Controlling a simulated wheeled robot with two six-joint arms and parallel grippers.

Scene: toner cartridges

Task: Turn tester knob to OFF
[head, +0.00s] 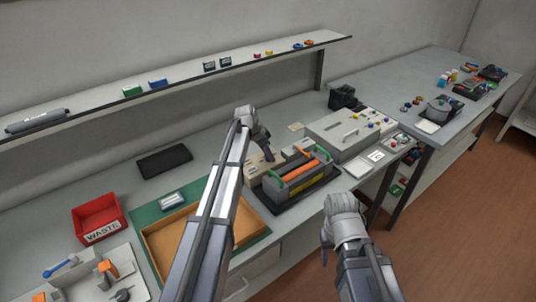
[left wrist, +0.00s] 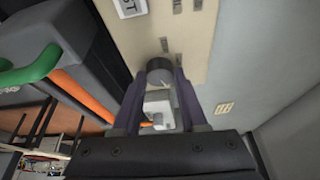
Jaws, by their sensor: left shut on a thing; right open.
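The tester (head: 255,168) is a beige box on the bench; its beige face (left wrist: 196,35) fills the top middle of the left wrist view. The dark round knob (left wrist: 160,71) sits on that face, with a pale line on it. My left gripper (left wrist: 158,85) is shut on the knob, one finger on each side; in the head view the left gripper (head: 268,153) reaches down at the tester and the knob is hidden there. Which label the knob points to cannot be read. My right gripper (head: 325,255) is open and empty, in front of the bench edge.
A dark cartridge with green handles and an orange roller (head: 300,172) stands right beside the tester. A grey machine (head: 340,130) is further right. A wooden tray (head: 165,245), green mat (head: 148,215) and red waste bin (head: 97,215) lie left. A shelf (head: 180,83) runs behind.

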